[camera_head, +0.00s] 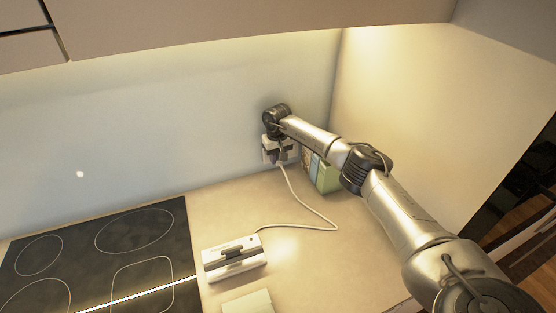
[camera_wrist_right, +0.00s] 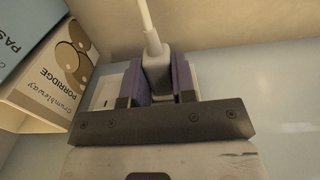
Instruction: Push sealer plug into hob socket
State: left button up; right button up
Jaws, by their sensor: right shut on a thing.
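The white sealer (camera_head: 234,262) lies on the counter to the right of the hob (camera_head: 100,255). Its pale cable (camera_head: 312,212) loops across the counter and up to the wall. My right gripper (camera_head: 281,157) is at the wall socket (camera_head: 266,143), which it partly covers. In the right wrist view the gripper (camera_wrist_right: 156,82) is shut on the white sealer plug (camera_wrist_right: 154,62), with a dark finger on each side. A white socket plate (camera_wrist_right: 106,92) shows behind the fingers. Whether the plug's pins are in the socket is hidden. My left gripper is not in view.
Food boxes (camera_head: 327,176) stand in the corner close to the right of the gripper; the porridge box (camera_wrist_right: 62,66) is near the fingers. A pale block (camera_head: 247,303) lies in front of the sealer. Upper cabinets (camera_head: 240,25) overhang. The counter's middle is clear.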

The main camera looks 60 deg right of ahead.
jog(key=shift+w+d, duration=0.15)
jog(key=shift+w, duration=0.1)
jog(key=o, duration=0.8)
jog(key=shift+o, duration=1)
jog(key=shift+r, duration=0.25)
notch_tip(320, 180, up, 13)
jog(key=p, duration=0.1)
jog(key=shift+r, duration=0.15)
